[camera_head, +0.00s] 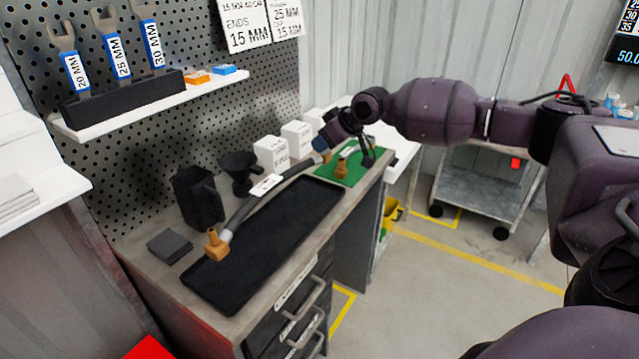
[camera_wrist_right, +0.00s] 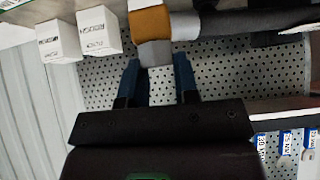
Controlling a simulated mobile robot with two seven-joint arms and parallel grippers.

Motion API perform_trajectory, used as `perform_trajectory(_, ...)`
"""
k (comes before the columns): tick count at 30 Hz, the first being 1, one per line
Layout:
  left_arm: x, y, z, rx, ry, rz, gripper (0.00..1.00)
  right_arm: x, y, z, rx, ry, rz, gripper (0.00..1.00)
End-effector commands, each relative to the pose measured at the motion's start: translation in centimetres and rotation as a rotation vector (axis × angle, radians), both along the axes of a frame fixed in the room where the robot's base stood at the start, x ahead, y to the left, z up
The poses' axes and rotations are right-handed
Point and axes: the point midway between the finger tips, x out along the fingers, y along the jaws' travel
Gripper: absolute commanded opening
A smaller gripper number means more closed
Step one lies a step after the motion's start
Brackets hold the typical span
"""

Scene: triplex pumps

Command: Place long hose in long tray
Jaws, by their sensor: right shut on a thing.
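The long hose (camera_head: 262,201) is dark grey with orange-brown end fittings. It runs diagonally along the back side of the long black tray (camera_head: 250,272) on the bench. Its near fitting (camera_head: 216,244) stands over the tray's near-left part; I cannot tell whether it touches the tray. My right gripper (camera_head: 322,147) is shut on the hose at its far end, beyond the tray's far end. In the wrist view the blue fingertips (camera_wrist_right: 158,75) are at the hose's grey collar beside the orange-brown fitting (camera_wrist_right: 150,22). My left gripper is not in view.
A green mat (camera_head: 353,173) with brass fittings lies beyond the tray. White boxes (camera_head: 271,153), a black funnel (camera_head: 239,170) and a black jug (camera_head: 198,197) stand behind it. A dark square block (camera_head: 169,247) lies left of the tray. A wrench shelf (camera_head: 150,110) is above.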

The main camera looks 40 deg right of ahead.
Motion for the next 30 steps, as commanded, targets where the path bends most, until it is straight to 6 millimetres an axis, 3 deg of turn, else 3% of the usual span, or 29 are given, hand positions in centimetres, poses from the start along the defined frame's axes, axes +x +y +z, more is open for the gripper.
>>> perform_trajectory(3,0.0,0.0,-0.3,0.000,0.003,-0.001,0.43,0.0,0.0,-2.8,0.003,0.002,-0.002,0.00)
perform_trajectory(9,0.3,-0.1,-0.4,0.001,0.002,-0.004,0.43,0.0,0.0,-5.9,0.002,0.000,-0.002,0.00)
perform_trajectory(17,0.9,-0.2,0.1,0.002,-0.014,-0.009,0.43,0.1,0.0,-7.3,0.002,-0.002,-0.001,0.00)
perform_trajectory(25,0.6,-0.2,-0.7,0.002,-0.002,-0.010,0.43,0.1,0.0,-10.8,0.003,0.001,-0.003,0.00)
perform_trajectory(30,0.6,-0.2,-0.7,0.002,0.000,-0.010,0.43,0.1,0.0,-11.2,0.002,-0.002,-0.002,0.00)
